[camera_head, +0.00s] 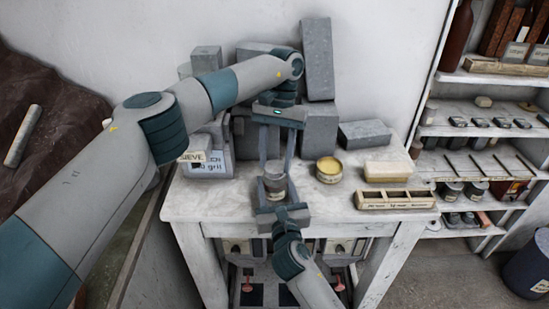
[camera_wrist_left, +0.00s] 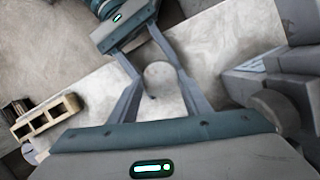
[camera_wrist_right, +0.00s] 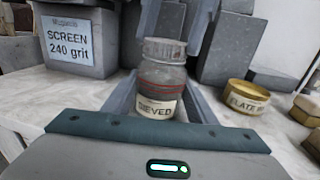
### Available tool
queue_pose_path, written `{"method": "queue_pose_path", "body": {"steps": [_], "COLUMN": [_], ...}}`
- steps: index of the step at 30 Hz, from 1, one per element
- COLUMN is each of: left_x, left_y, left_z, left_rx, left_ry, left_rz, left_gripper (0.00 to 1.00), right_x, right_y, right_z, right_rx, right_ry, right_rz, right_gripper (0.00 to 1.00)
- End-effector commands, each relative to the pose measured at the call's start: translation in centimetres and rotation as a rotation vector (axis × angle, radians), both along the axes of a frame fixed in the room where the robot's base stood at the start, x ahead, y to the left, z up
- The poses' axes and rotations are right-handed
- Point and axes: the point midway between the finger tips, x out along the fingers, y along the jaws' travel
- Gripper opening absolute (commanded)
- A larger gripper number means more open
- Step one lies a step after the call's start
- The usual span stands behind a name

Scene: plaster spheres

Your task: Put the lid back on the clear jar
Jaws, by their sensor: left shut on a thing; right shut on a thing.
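The clear jar (camera_head: 276,189) stands upright near the table's front edge, with grey contents and a label reading "SIEVED" in the right wrist view (camera_wrist_right: 158,95). The grey metal lid (camera_wrist_right: 164,49) is at the jar's mouth, level and in line with it; I cannot tell whether it is fully seated. My left gripper (camera_head: 275,168) reaches down from behind and is shut on the lid, which shows as a round disc in the left wrist view (camera_wrist_left: 160,76). My right gripper (camera_head: 275,196) comes from the front and is shut on the jar's body.
A yellow-topped tin (camera_head: 329,169) stands just right of the jar. A wooden compartment tray (camera_head: 395,199) and a pale block (camera_head: 395,171) lie further right. A grit box (camera_head: 208,162) is at the left, and grey blocks (camera_head: 318,60) stand behind. Bare tabletop (camera_head: 215,200) shows front left.

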Motion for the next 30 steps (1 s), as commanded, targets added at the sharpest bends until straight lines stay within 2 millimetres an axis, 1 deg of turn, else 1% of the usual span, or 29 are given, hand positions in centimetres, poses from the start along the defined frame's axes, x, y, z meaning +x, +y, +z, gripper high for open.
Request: {"method": "queue_pose_path", "body": {"steps": [3,5,14,15,16,17,25,30], "left_x": [0.11,0.10,0.12,0.11,0.10,0.09,0.03,0.05], "left_y": [0.01,0.02,0.03,0.02,0.02,0.01,-0.05,-0.07], "left_z": [0.06,0.06,0.06,0.06,0.06,0.05,0.04,0.92], "left_rx": [0.004,0.003,0.002,0.002,0.001,0.001,0.000,0.001], "left_ry": [-0.003,-0.002,-0.002,-0.002,-0.001,-0.001,0.000,-0.001], "left_rz": [-0.109,-0.137,-0.148,-0.148,-0.148,-0.148,-0.148,-0.148], "left_gripper": [0.23,0.23,0.23,0.53,0.60,0.62,0.62,0.62], "right_x": [-0.06,-0.06,-0.08,-0.08,-0.08,-0.07,-0.06,-0.05], "right_y": [0.02,0.02,0.04,0.04,0.04,0.04,0.04,0.03], "right_z": [-0.12,-0.12,-0.12,-0.12,-0.12,-0.12,-0.12,-0.12], "right_rx": [0.000,0.000,0.000,0.000,0.000,0.000,0.000,0.000], "right_ry": [0.002,0.002,0.002,0.002,0.002,0.002,0.002,0.002], "right_rz": [0.000,0.000,0.001,0.001,0.001,0.001,0.001,0.001], "right_gripper": [0.00,0.00,0.00,0.00,0.00,0.00,0.00,0.00]}}
